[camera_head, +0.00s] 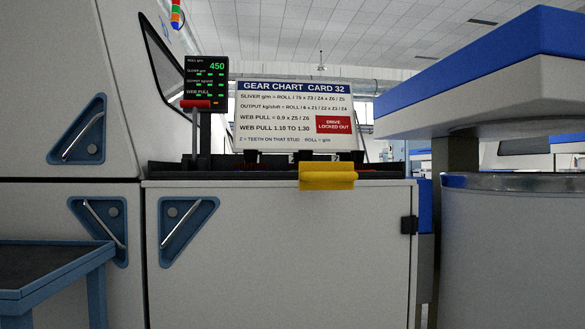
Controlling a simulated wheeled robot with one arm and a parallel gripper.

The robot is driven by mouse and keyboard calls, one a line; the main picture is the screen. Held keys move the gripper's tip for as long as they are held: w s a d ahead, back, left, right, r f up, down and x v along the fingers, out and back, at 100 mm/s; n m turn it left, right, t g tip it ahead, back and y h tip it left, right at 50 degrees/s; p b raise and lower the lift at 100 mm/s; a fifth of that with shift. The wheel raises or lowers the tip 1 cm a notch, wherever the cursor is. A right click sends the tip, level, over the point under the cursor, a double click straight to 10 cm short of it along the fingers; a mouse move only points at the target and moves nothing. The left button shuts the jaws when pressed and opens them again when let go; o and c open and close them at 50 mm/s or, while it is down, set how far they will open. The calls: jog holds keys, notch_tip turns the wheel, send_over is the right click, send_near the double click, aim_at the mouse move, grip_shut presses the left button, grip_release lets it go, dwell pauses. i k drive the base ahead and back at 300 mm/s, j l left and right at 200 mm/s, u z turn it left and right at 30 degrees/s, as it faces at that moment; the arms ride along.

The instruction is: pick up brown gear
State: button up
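I see no brown gear in this view. A dark tray-like ledge (220,169) runs along the top of the grey machine cabinet, seen almost edge-on, so what lies on it is mostly hidden. Some low dark and reddish shapes show along it, too small to tell apart. My gripper is not in view.
A gear chart card (293,115) and a display (206,80) stand above the ledge. A yellow block (327,176) overhangs its front edge. The cabinet (280,250) fills the middle. A blue-framed cart (50,270) stands left, a large grey drum (515,250) right.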

aim_at(344, 156)
jog(key=i+l+u, duration=0.25)
jog(key=l+u, duration=0.25)
jog(key=i+l+u, duration=0.25)
jog(key=l+u, duration=0.25)
jog(key=l, duration=0.15)
